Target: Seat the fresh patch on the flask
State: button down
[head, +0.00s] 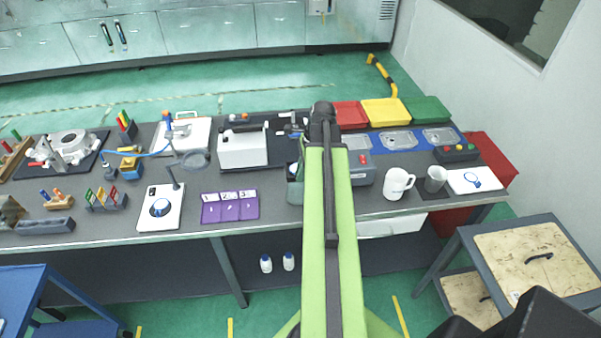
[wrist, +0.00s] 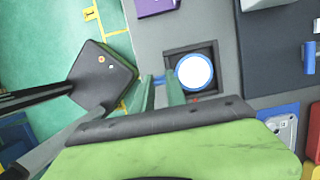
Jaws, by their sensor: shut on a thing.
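My gripper (wrist: 159,80) shows in the wrist view, its two green fingers shut on the blue tab (wrist: 158,79) of what looks like the fresh patch. The patch (wrist: 195,72) is a round white disc with a blue rim, just right of the fingertips. It appears over a dark square frame (wrist: 169,58), which I take to be the flask. I cannot tell whether the patch touches it.
Purple numbered cards (head: 230,206) lie left of my arm on the grey bench. A grey device (head: 361,160) stands close on the right, with a white mug (head: 397,183) beyond. Another blue ring with a tab lies on a white sheet (head: 498,178). Red, yellow and green trays line the back.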

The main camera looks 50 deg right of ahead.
jog(key=shift+f+b, duration=0.35)
jog(key=shift+f, duration=0.05)
jog(key=c, duration=1.3)
grip_release()
jog(key=shift+r, duration=0.15)
jog(key=p+v, duration=1.7)
jog(key=shift+s+r, duration=0.1)
